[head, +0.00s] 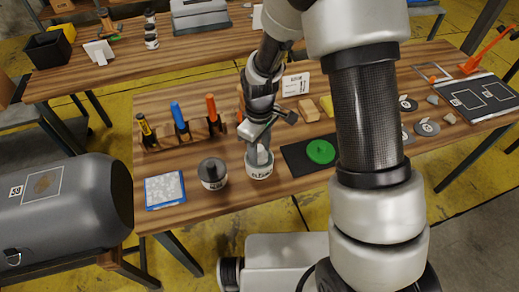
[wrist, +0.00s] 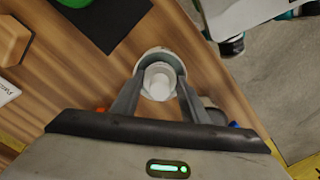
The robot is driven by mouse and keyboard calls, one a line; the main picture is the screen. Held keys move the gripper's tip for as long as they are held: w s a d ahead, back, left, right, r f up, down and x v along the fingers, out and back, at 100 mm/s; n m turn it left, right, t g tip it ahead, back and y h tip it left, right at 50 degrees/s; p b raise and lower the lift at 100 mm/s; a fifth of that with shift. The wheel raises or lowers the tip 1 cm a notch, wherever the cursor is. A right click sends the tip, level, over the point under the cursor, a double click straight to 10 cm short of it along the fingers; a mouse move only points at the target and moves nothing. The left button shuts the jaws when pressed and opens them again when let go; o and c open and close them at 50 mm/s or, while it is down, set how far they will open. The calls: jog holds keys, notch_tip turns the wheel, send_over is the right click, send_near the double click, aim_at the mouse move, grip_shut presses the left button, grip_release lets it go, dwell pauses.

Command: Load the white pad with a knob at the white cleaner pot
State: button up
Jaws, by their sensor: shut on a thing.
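The white cleaner pot (head: 259,171) stands upright near the front edge of the wooden table, its label facing forward. My gripper (head: 262,149) points down over its open mouth. In the wrist view the pot's pale rim (wrist: 151,53) rings the white pad with a knob (wrist: 158,80). The round white knob lies between the two fingers of my gripper (wrist: 158,91), which are shut on it. The pad is in the pot's mouth; its underside is hidden, so I cannot tell whether it touches the bottom.
A rack (head: 182,136) of coloured-handled tools is behind. A green disc (head: 320,152) on a black mat (head: 297,160) lies to the right.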

aim_at(260, 148)
jog(key=shift+s+f+b, duration=0.1)
jog(key=shift+f+b, duration=0.2)
jog(key=shift+f, duration=0.1)
dwell(1.2)
jog(key=shift+r+p, duration=2.45)
jog(key=shift+r, duration=1.15)
jog(key=shift+d, duration=0.1)
